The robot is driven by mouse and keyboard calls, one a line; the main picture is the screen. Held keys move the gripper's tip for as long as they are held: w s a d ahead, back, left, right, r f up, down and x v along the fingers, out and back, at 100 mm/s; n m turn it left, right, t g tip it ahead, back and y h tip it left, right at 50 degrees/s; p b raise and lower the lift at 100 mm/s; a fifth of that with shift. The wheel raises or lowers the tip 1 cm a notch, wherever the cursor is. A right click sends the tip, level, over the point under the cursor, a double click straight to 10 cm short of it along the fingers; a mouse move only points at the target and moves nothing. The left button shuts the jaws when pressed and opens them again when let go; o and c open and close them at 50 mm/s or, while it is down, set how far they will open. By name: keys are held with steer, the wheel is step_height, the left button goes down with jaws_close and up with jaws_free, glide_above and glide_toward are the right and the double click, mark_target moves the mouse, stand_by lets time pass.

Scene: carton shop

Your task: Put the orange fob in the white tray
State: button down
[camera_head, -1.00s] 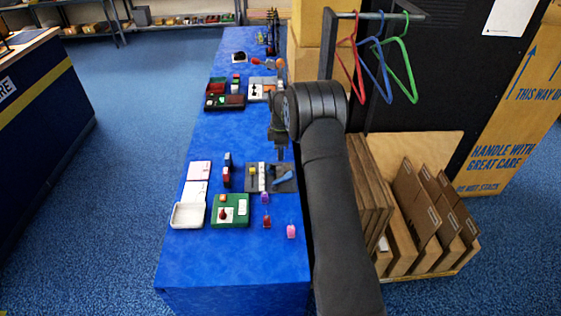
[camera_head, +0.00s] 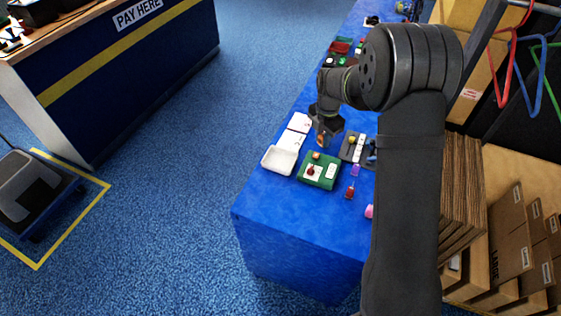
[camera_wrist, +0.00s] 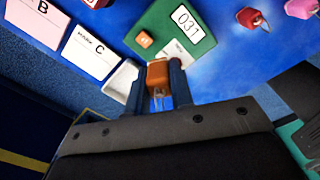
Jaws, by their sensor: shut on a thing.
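My gripper (camera_wrist: 157,85) is shut on the orange fob (camera_wrist: 158,72), whose metal ring hangs between the fingers in the wrist view. In the head view the gripper (camera_head: 324,133) is over the blue table, with the orange fob (camera_head: 321,141) just under it. The white tray (camera_head: 279,161) stands at the table's left edge, below and left of the gripper in the head view. In the wrist view the tray (camera_wrist: 119,81) shows partly, just left of the left finger. The fob is outside the tray.
A green board (camera_head: 320,170) with a small orange piece and the label 031 lies right of the tray. Red (camera_head: 350,191) and pink (camera_head: 369,211) fobs lie on the open blue table.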

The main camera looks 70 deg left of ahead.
steer(key=s+f+n, duration=0.1)
steer(key=s+n, duration=0.1)
steer(key=s, duration=0.2)
glide_above(280, 161)
step_height(280, 161, down, 6)
steer(key=shift+d+f, duration=0.1)
steer(key=shift+d, duration=0.05)
steer(key=shift+f, duration=1.95)
steer(key=c, duration=1.3)
jaws_free()
steer(key=shift+f, duration=0.15)
steer(key=shift+o, duration=0.2)
step_height(280, 161, up, 12)
steer(key=shift+r, duration=0.2)
